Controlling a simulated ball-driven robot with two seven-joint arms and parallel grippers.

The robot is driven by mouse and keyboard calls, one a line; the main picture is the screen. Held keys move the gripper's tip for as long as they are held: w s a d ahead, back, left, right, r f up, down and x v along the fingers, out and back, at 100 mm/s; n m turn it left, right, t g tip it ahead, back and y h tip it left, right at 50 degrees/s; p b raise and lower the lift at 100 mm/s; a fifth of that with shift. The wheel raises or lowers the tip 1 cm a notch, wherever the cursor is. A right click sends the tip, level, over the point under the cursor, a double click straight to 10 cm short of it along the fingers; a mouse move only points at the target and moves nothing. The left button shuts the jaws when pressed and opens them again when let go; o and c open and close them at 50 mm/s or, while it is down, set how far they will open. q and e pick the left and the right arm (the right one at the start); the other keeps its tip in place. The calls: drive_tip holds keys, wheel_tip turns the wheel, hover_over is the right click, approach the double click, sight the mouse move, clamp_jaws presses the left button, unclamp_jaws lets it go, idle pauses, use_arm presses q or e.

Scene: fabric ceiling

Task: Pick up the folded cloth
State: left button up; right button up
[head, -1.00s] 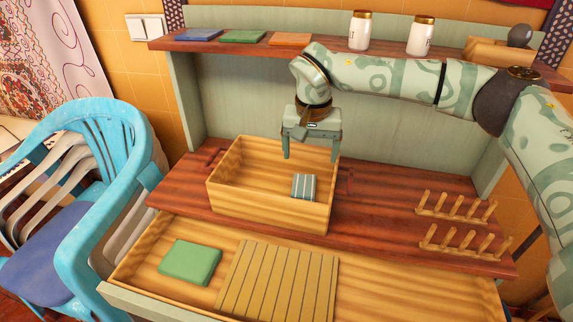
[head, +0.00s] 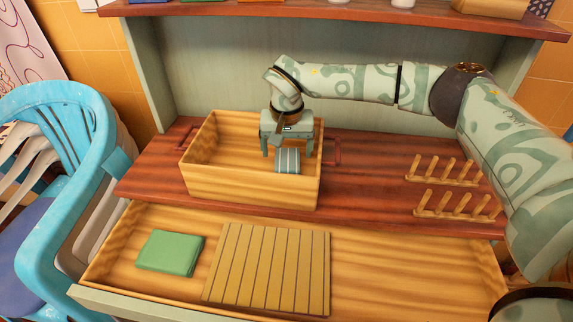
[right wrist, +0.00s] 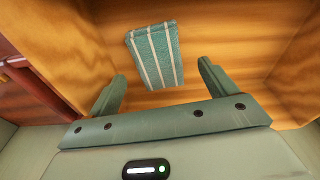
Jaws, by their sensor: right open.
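A folded cloth (head: 288,161), teal with pale stripes, lies in the wooden box (head: 250,188) on the red-brown worktop. In the right wrist view the cloth (right wrist: 154,55) lies on the box floor, beyond the fingertips. My right gripper (head: 287,152) is over the box, pointing down, its fingers low near the cloth. It is open and empty, and its two fingers (right wrist: 163,82) stand wide apart. In the head view the gripper hides part of the cloth's far side. Whether a finger touches the cloth cannot be told. My left gripper is out of view.
An open drawer (head: 420,274) below holds a green folded piece (head: 170,253) and a slatted board (head: 268,268). Peg racks (head: 457,204) stand right of the box. A shelf (head: 330,12) runs above my right arm. A blue chair (head: 88,130) stands at left.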

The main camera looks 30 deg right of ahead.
sight(288, 159)
drive_tip(key=f, duration=0.1)
drive_tip(key=f+b, duration=0.1)
drive_tip(key=f, duration=0.2)
drive_tip(key=shift+w+d+f, duration=0.2)
drive_tip(key=shift+w+d, duration=0.05)
drive_tip(key=shift+w, duration=0.05)
drive_tip(key=shift+r, duration=0.2)
drive_tip(key=c, duration=1.1)
drive_tip(key=shift+r, duration=0.1)
